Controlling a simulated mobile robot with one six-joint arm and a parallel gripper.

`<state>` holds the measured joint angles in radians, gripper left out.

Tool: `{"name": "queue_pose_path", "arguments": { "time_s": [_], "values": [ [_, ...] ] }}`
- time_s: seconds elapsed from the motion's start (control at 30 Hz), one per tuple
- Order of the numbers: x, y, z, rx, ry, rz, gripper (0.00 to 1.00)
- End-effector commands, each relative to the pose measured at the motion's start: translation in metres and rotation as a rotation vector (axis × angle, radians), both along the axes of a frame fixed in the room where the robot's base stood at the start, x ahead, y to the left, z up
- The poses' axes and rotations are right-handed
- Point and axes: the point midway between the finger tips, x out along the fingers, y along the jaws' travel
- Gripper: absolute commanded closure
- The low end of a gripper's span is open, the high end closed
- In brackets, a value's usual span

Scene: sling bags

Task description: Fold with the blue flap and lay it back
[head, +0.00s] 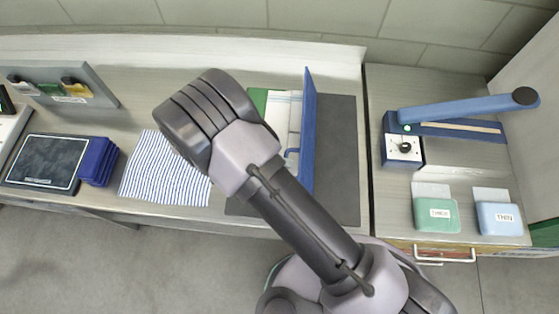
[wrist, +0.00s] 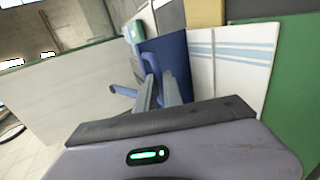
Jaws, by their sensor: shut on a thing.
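The blue flap (head: 308,125) stands upright on its edge on the dark grey mat in the head view, right of a white cloth (head: 279,115). In the wrist view the flap (wrist: 177,52) rises behind my gripper (wrist: 158,82), whose fingers are closed on the handle (wrist: 149,63). The cloth (wrist: 232,52), white with pale blue stripes, lies on a green board (wrist: 292,90) beside the flap.
The dark mat (head: 340,160) is bare right of the flap. A blue-armed press (head: 450,112) and pads marked THICK (head: 436,216) and THIN (head: 499,219) are on the right counter. A striped cloth (head: 160,175), dark blue stack (head: 98,162) and tablet (head: 45,162) lie left.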

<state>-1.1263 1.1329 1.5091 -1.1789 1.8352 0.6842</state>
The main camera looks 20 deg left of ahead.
Motion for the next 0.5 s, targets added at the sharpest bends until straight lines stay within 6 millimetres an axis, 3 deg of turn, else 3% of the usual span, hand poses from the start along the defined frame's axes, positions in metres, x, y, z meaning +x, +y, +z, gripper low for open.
{"name": "queue_pose_path", "arguments": {
  "time_s": [0.1, 0.13, 0.2, 0.5],
  "values": [
    [-0.0011, -0.0011, -0.0038, -0.002, 0.007, 0.0, 1.0],
    [-0.0011, -0.0011, -0.0038, -0.002, 0.007, 0.0, 0.83],
    [-0.0009, -0.0008, -0.0033, -0.001, 0.005, 0.0, 0.7],
    [-0.0005, -0.0002, -0.0017, -0.001, 0.002, 0.0, 0.68]
  ]
}}
